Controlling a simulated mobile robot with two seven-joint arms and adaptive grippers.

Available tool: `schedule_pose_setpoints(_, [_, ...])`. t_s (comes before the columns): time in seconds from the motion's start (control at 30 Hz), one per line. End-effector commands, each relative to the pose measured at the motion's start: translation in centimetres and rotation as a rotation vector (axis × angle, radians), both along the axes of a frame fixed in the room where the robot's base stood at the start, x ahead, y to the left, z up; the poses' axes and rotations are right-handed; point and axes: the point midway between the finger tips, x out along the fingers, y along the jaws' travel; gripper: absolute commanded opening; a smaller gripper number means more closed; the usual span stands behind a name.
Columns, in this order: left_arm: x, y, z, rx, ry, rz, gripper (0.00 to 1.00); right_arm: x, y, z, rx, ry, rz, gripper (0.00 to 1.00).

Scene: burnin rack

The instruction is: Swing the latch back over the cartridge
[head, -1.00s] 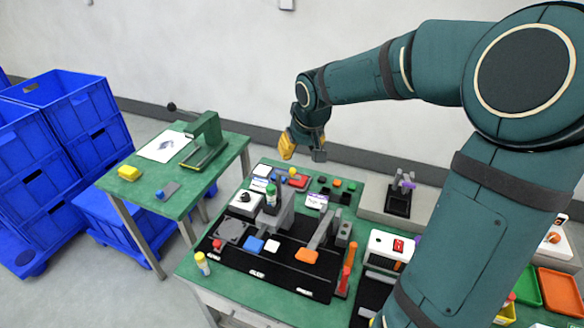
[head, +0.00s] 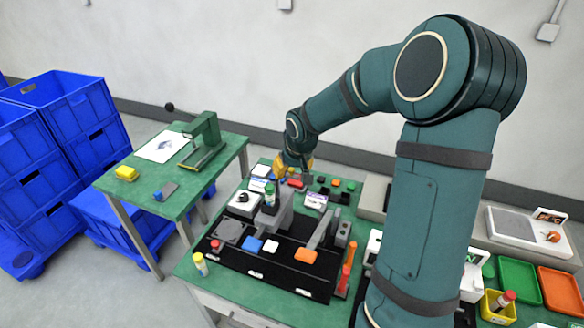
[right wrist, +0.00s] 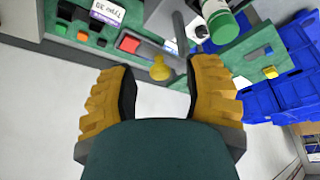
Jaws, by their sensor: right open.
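A green-capped cylinder, which looks like the cartridge (head: 269,194), stands upright in a grey holder (head: 281,216) on the black board. It also shows at the top of the right wrist view (right wrist: 222,22). A narrow grey bar (right wrist: 181,34) beside it may be the latch; I cannot tell for sure. A yellow ball knob (right wrist: 160,68) shows between my fingertips in that view, with no contact visible. My right gripper (head: 294,172) has yellow fingers and is over the back of the bench, behind the cartridge. It is open and empty (right wrist: 162,80). My left gripper is not in view.
The black board (head: 240,262) also carries a grey lever with an orange end (head: 305,255), blue and white blocks, and a red button. Red and green buttons and a labelled card (head: 315,201) lie behind. Blue crates (head: 70,110) and a side table (head: 175,205) stand left.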

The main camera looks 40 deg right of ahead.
Motion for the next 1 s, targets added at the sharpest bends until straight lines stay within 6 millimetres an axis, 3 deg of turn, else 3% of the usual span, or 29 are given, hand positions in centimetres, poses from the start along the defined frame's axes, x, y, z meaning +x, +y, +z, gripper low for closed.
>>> schedule_pose_setpoints(0.03, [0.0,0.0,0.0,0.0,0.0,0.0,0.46,0.0,0.0,0.01,0.0,0.0,0.0,0.31])
schedule_pose_setpoints(0.1, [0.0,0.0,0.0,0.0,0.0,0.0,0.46,-0.01,0.0,0.02,0.0,0.0,0.0,0.06])
schedule_pose_setpoints(0.13, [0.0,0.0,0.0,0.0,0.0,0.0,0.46,0.0,0.01,0.02,0.0,0.0,0.0,0.0])
schedule_pose_setpoints(1.0, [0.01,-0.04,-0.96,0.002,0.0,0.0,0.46,0.07,0.27,-0.02,0.0,-0.004,-0.037,0.0])
